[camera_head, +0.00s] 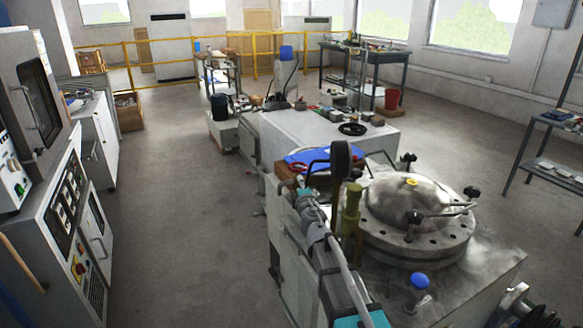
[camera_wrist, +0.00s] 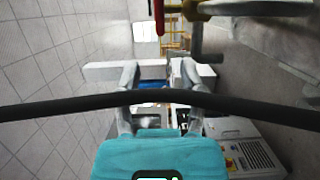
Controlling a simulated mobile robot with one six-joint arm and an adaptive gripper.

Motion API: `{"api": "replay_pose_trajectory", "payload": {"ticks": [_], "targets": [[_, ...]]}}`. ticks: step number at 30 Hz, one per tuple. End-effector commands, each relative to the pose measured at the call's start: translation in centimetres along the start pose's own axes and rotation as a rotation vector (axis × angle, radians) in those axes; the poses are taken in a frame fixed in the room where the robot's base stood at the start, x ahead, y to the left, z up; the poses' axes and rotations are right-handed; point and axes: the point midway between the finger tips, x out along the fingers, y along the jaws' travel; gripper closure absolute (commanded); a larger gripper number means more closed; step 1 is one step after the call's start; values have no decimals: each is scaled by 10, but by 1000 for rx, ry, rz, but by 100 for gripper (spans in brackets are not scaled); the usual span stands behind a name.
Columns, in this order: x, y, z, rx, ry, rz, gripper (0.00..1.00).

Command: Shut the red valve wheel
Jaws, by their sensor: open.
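I cannot make out a clear red wheel. In the wrist view a narrow red piece (camera_wrist: 158,14) hangs from the top edge beside a brass-yellow fitting (camera_wrist: 192,8); it may be the valve wheel seen edge-on. In the head view a dark upright disc (camera_head: 340,158) stands by an olive-brass fitting (camera_head: 351,208), left of the domed vessel; I cannot tell if it is the same part. My gripper (camera_wrist: 159,76) is open, its fingers apart with nothing seen held between them.
The domed metal vessel (camera_head: 402,200) with black knobs stands at right, with a blue knob (camera_head: 420,280) in front. A grey bench (camera_head: 310,128) lies behind. Control cabinets (camera_head: 65,215) stand at left. The floor (camera_head: 180,220) between them is clear.

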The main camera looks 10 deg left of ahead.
Motion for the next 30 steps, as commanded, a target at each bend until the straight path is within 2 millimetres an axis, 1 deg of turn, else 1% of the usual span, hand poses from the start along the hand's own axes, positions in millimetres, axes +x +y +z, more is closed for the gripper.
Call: {"api": "replay_pose_trajectory", "payload": {"ticks": [5, 11, 24, 30], "targets": [[7, 0, -1, 1, 1, 0, 47], [26, 0, -2, 2, 1, 0, 47], [92, 0, -3, 1, 3, -1, 47], [119, 0, -3, 2, 3, -2, 47]]}}
